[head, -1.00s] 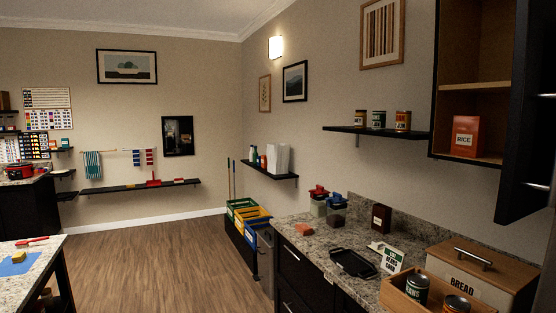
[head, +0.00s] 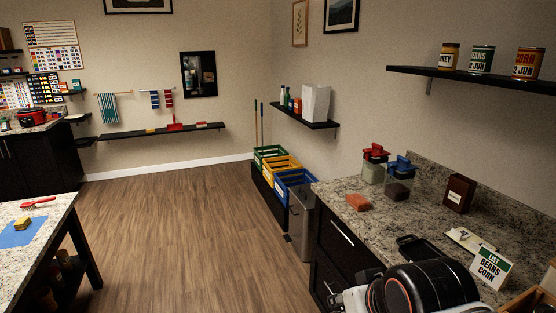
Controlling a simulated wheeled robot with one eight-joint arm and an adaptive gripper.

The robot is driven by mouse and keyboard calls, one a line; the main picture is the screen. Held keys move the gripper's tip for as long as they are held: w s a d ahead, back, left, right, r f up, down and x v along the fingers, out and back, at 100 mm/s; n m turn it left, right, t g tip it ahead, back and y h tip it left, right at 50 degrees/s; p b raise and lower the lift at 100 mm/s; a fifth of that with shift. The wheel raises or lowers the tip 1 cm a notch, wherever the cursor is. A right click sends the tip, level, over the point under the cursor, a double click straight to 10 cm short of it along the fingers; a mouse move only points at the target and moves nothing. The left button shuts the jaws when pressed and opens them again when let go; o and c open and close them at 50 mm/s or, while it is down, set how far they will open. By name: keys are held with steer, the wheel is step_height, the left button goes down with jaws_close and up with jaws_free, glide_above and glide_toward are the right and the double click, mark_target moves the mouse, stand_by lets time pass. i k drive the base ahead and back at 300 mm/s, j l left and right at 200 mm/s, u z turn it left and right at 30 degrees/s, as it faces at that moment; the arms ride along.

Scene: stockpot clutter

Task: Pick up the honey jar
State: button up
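The honey jar (head: 449,56) stands upright on the black wall shelf (head: 440,76) at the upper right of the head view. It is the leftmost of three jars there, with a cream label on which "NEY" can be read. My gripper is not in view. A black and white part of my own arm shows at the bottom right, in front of the counter and well below the shelf. Nothing touches the honey jar except the shelf under it.
A green-labelled jar (head: 481,59) and an orange-labelled corn jar (head: 528,63) stand to its right. The granite counter (head: 400,222) below holds lidded containers (head: 399,178), a brown box (head: 459,193) and a list card (head: 491,268). The wood floor (head: 180,240) is open at left.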

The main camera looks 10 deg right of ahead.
mark_target(449, 54)
steer(key=i+j, duration=0.1)
steer(key=i, duration=2)
steer(key=l+z, duration=0.05)
steer(key=l, duration=0.05)
